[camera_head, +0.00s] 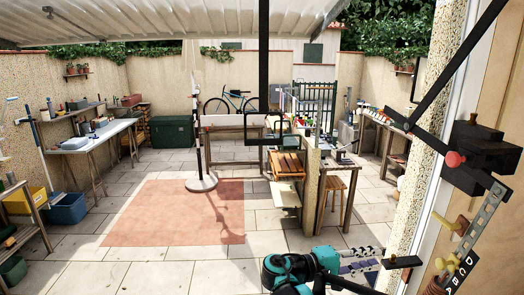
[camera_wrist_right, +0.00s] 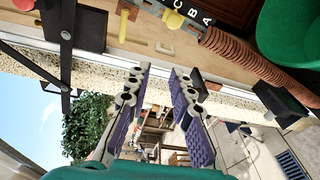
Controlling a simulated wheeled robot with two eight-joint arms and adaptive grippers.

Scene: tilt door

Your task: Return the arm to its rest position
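My right gripper (camera_head: 377,257) is at the bottom of the head view, right of centre, with its teal wrist to the left and its fingers pointing right. In the right wrist view my right gripper (camera_wrist_right: 161,74) has its two purple-padded fingers apart with nothing between them. The fingertips point toward the door side at the right. A black handle-like bar (camera_head: 403,262) is close in front of the fingertips in the head view; I cannot tell whether they touch. My left gripper is out of view.
A tan door panel (camera_head: 499,130) with a black box (camera_head: 481,150), red knob (camera_head: 454,159) and lettered strip (camera_head: 463,272) stands at the right. A wooden workbench (camera_head: 333,168) is ahead. The paved floor around the reddish mat (camera_head: 175,212) is largely clear.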

